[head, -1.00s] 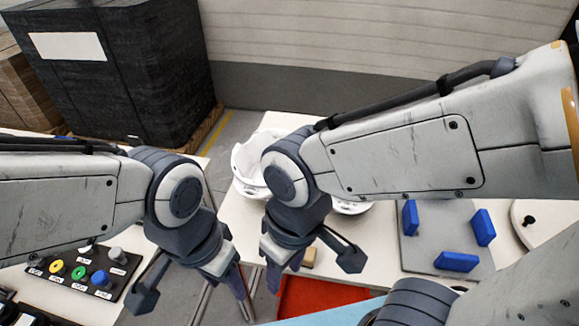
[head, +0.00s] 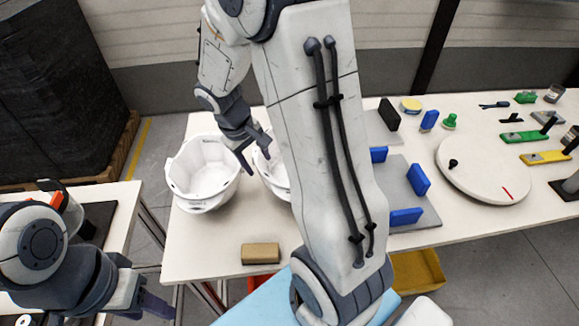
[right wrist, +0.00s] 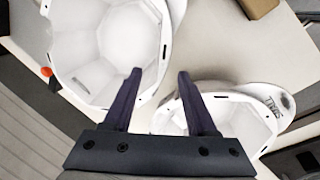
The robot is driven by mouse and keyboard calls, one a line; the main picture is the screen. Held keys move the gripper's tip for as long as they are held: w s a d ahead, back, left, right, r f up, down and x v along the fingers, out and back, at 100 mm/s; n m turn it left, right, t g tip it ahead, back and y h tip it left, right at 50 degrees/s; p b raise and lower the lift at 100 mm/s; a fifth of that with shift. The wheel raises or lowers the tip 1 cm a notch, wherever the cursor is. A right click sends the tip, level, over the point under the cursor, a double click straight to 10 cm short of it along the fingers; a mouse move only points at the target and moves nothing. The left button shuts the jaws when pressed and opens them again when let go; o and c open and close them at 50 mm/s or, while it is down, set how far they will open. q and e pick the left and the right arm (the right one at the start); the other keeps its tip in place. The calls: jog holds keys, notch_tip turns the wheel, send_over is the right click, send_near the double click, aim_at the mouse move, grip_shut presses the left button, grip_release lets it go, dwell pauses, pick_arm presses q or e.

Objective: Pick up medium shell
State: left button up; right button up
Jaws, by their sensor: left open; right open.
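Two white helmet shells lie open side up at the left of the table. The left shell (head: 203,172) shows whole; the right shell (head: 272,178) is partly hidden by my right arm. My right gripper (head: 254,156) is open and empty, above the gap between the shells. In the right wrist view its fingers (right wrist: 160,74) reach between the larger-looking left shell (right wrist: 108,45) and the smaller-looking right shell (right wrist: 232,112). My left gripper (head: 148,304) is open and empty at lower left, away from the shells.
A tan block (head: 260,253) lies near the table's front edge. A grey plate (head: 408,215) with blue blocks and a round white disc (head: 483,168) are to the right. A yellow bin (head: 420,272) is below the table. Bare table (head: 205,255) lies in front of the left shell.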

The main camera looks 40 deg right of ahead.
jog(key=x, duration=0.9)
jog(key=shift+s+a+f+b, duration=0.2)
jog(key=shift+s+a+b, duration=0.05)
jog(key=shift+a+b, duration=0.05)
jog(key=shift+c, duration=0.3)
grip_shut()
dwell(0.8)
